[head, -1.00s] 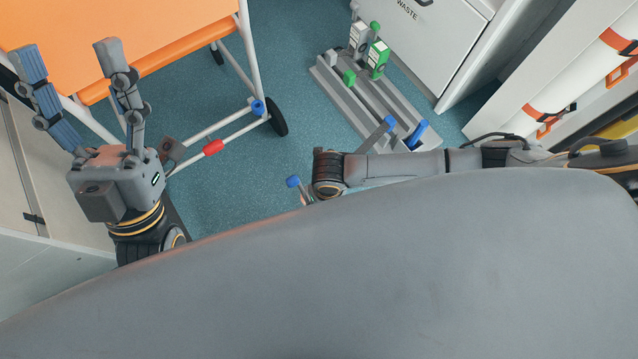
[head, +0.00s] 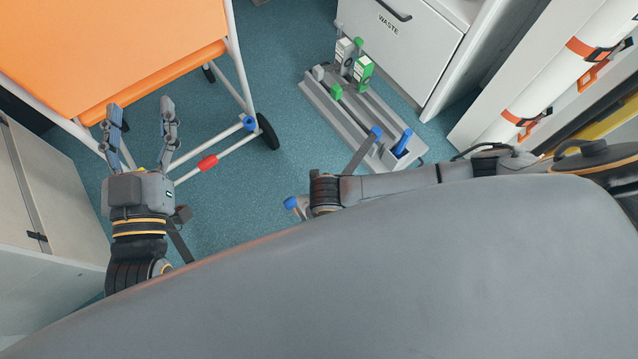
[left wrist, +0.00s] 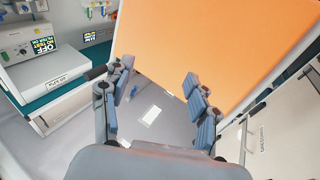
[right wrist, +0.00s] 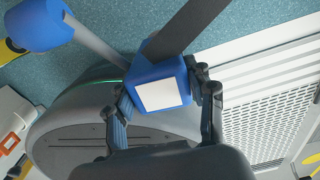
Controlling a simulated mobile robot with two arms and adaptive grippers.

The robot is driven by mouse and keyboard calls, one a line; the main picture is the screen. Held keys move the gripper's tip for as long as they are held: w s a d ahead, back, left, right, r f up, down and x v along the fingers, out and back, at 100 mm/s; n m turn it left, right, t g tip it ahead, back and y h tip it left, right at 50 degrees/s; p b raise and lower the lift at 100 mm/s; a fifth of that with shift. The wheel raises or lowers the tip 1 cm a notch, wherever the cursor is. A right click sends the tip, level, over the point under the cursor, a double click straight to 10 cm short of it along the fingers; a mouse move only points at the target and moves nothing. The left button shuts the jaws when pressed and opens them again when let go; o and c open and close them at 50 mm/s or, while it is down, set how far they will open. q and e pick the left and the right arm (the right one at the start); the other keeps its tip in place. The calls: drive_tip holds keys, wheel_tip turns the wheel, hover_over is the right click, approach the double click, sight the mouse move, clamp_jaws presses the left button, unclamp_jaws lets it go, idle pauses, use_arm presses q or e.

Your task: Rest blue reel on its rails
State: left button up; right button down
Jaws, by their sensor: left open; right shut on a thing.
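The blue reel shows in the right wrist view as a blue block (right wrist: 160,85) with a white label, a dark bar running up from it and a paler rod reaching a blue cap. My right gripper (right wrist: 166,88) is shut on this block. In the head view my forearm and body hide that gripper and the block; a blue-capped bar (head: 376,131) sticks up beside the wrist. The grey rails (head: 318,98) lie on the floor beyond, with a blue piece (head: 403,142) at their near end. I cannot tell whether the reel touches them. My left gripper (head: 141,115) is open and empty.
A green labelled block (head: 362,70) and a grey-white one (head: 343,52) stand at the rails' far end, against the WASTE cabinet (head: 410,40). An orange-topped trolley (head: 120,45) is at the left. Strapped white cylinders (head: 560,70) stand right. Blue floor between trolley and rails is clear.

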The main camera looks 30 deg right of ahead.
use_arm(q)
drive_tip(key=shift+w, duration=0.1)
use_arm(e)
drive_tip(key=shift+w, duration=0.15)
drive_tip(key=shift+r+p, duration=0.65)
drive_tip(key=shift+p, duration=0.15)
drive_tip(key=shift+r, duration=0.2)
drive_tip(key=shift+r+p, duration=0.2)
drive_tip(key=shift+p, duration=0.35)
drive_tip(key=shift+r+p, duration=0.25)
drive_tip(key=shift+p, duration=0.05)
use_arm(q)
drive_tip(key=s+a+f+g+y, duration=0.1)
drive_tip(key=s+a+f+g, duration=0.1)
drive_tip(key=f+g, duration=0.3)
drive_tip(key=s+a+f+g+y, duration=0.2)
drive_tip(key=s+a+f+g, duration=0.1)
drive_tip(key=f, duration=0.8)
drive_tip(key=shift+s+a+g, duration=0.15)
drive_tip(key=shift+s+g, duration=0.3)
drive_tip(key=shift+g, duration=0.75)
use_arm(e)
drive_tip(key=shift+r, duration=0.2)
